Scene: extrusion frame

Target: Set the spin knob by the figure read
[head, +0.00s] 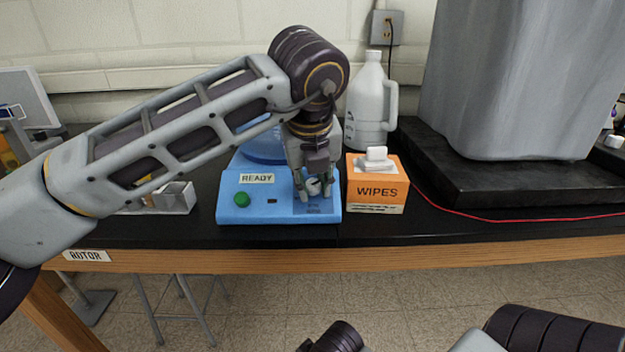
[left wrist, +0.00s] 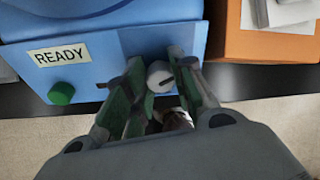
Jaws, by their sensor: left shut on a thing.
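The blue machine (head: 232,208) sits on the black bench top with a READY label (head: 257,178) and a green button (head: 242,199) on its front. The spin knob (left wrist: 160,77) is pale and round with a dark pointer mark, and sits at the right of the machine's front panel. My left gripper (head: 314,190) comes down from above and is shut on the knob, one finger on each side. The left wrist view also shows the READY label (left wrist: 57,54) and green button (left wrist: 61,93). The figures around the knob are too small to read. My right gripper cannot be made out.
An orange WIPES box (head: 377,188) stands close to the right of the machine. A white jug (head: 370,105) is behind it. A large grey covered object (head: 520,80) stands on a black base at right. A red cord (head: 470,216) runs along the bench top.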

